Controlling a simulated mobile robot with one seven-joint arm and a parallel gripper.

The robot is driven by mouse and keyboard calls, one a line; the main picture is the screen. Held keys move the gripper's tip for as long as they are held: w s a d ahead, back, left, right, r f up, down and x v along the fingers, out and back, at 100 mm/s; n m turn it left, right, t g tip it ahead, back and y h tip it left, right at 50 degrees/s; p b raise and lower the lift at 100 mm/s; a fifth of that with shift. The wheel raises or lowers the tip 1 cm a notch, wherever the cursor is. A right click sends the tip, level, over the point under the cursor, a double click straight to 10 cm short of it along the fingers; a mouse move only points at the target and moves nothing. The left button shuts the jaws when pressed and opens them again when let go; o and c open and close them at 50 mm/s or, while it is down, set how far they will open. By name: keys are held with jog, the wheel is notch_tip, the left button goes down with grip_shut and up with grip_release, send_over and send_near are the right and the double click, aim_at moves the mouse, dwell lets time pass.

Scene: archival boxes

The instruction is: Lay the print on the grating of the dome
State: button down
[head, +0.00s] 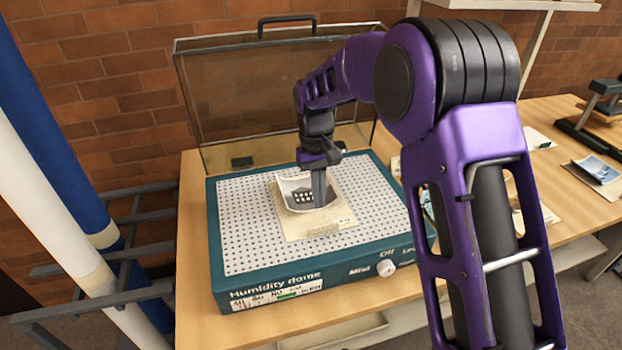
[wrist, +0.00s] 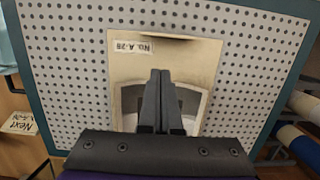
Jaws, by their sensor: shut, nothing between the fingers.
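The print (head: 300,226) lies on the white perforated grating (head: 245,235) of the teal humidity dome (head: 330,285). It has a beige mount and a grey picture, whose edges look curled up in the head view. In the wrist view the print (wrist: 195,55) bears a label reading "No. My gripper (head: 319,203) points down over the print, shut and empty. In the wrist view my gripper (wrist: 160,75) hides part of the picture; I cannot tell whether its tips touch the print.
The dome's clear lid (head: 235,110) stands open behind the grating. A white knob (head: 386,268) is on the dome's front. Blue and white rolls (head: 60,190) stand at left on a dark rack. More prints (head: 597,172) lie on the table at right. A "Next" card (wrist: 20,123) shows beside the dome.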

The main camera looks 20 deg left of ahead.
send_over(310, 195)
dwell(0.4)
jog(key=shift+r, duration=0.1)
dwell(0.3)
